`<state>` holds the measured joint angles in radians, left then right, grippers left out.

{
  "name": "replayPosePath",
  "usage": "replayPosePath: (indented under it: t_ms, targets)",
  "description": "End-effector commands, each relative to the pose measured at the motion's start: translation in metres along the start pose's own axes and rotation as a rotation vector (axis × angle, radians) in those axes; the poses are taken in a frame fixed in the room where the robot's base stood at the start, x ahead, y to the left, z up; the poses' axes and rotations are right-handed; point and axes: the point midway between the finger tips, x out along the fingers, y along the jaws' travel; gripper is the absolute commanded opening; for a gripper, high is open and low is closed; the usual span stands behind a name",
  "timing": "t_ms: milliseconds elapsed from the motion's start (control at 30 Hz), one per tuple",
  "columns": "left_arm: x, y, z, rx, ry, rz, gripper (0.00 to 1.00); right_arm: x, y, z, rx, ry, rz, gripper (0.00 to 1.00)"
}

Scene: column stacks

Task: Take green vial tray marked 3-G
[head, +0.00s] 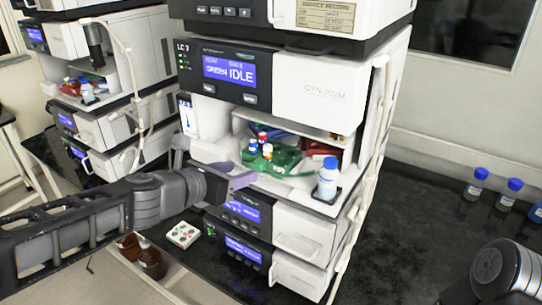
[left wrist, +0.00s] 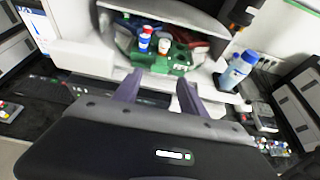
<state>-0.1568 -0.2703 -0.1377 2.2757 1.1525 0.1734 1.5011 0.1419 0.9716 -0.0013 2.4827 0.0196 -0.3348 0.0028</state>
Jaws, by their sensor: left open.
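The green vial tray (head: 285,160) sits in the open bay of the middle instrument stack and holds several small vials with coloured caps. In the left wrist view the green tray (left wrist: 180,62) is ahead of the jaws, with a pale label on its front too blurred to read. My left gripper (head: 240,181) is open and empty, in front of the bay, a little left of and below the tray. Its two purple fingers (left wrist: 158,93) point toward the tray with a gap between them and do not touch it. My right gripper is out of the picture.
A blue-capped bottle (head: 328,178) stands at the bay's right front corner. Blue and red trays (head: 314,147) lie behind the green one. The display unit (head: 228,72) overhangs the bay. Several blue-capped bottles (head: 476,183) stand on the dark bench at right.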

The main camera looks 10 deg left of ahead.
Motion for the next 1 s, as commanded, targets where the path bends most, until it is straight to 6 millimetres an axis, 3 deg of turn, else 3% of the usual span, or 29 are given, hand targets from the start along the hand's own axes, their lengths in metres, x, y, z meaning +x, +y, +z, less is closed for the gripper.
replayPosePath:
  t_ms: [200, 567, 1000]
  targets:
    - [0.015, -0.001, -0.001, 0.002, 0.005, 0.001, 0.49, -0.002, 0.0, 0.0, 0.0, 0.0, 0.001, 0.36]
    - [0.018, 0.0, -0.002, 0.003, 0.005, 0.003, 0.49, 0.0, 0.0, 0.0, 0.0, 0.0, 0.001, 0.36]
    - [0.068, 0.0, -0.003, 0.004, 0.005, 0.003, 0.49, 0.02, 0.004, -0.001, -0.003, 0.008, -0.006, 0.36]
